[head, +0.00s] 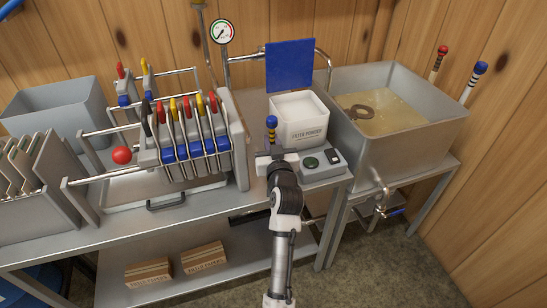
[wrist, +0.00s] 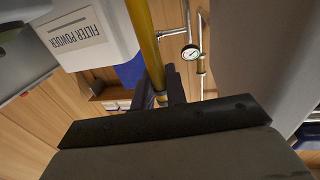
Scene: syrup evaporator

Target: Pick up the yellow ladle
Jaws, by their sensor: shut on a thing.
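I take this for the handle of the yellow ladle (wrist: 145,45). In the head view the handle (head: 271,133) stands roughly upright above the gripper, with a blue tip and dark bands. The ladle's bowl is not visible, so I cannot tell whether it touches anything.
The white filter powder box (head: 299,118) and a grey control box (head: 318,165) stand close on the right. A filter press (head: 238,140) with coloured handles is close on the left. A steel tank (head: 400,145) of amber liquid is farther right, with two striped-handled tools at its rim.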

